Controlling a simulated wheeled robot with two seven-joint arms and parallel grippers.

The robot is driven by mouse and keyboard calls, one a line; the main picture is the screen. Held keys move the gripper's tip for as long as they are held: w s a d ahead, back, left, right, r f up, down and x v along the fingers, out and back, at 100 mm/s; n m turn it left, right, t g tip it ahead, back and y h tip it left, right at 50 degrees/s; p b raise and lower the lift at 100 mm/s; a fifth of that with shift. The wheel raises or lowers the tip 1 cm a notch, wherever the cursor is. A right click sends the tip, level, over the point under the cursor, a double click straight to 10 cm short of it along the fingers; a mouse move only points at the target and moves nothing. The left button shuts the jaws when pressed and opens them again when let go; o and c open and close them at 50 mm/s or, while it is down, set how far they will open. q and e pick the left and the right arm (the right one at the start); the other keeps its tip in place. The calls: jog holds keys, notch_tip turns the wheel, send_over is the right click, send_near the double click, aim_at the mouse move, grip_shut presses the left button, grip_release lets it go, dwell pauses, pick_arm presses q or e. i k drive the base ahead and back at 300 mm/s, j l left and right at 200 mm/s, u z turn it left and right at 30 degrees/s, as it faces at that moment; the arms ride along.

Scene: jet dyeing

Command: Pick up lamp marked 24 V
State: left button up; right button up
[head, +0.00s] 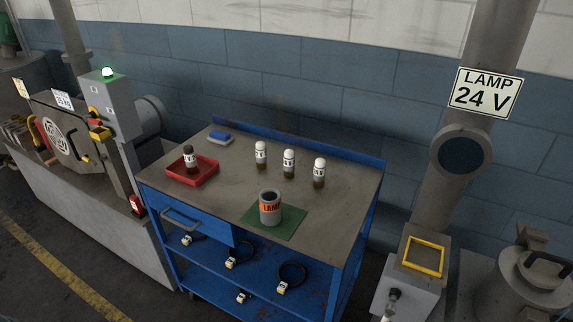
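A white sign reading "LAMP 24 V" (486,94) is fixed to the grey column on the right. A grey can with an orange label that seems to read "LAMP" (270,209) stands upright on a green mat (291,229) on the blue cart's top; its top looks dark and open. Below it, the cart's shelves hold black coiled items (291,275) with small pale and yellow tags, too small to read. I cannot tell which thing is the 24 V lamp. Neither of my grippers is in view.
Three white-capped bottles (289,163) stand at the back of the cart top (230,190). A red tray (205,176) holds a dark-capped bottle (189,158). A blue pad (220,137) lies behind. A yellow-framed box (423,255) stands right.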

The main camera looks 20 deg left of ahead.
aim_at(320, 170)
jog(key=k+j, duration=0.1)
jog(key=j, duration=0.3)
jog(key=k+j, duration=0.1)
jog(key=j, duration=0.35)
jog(key=j+z, duration=0.1)
jog(key=j, duration=0.3)
jog(key=k+j, duration=0.15)
jog(key=j, duration=0.25)
jog(key=k+j, duration=0.1)
jog(key=j, duration=0.35)
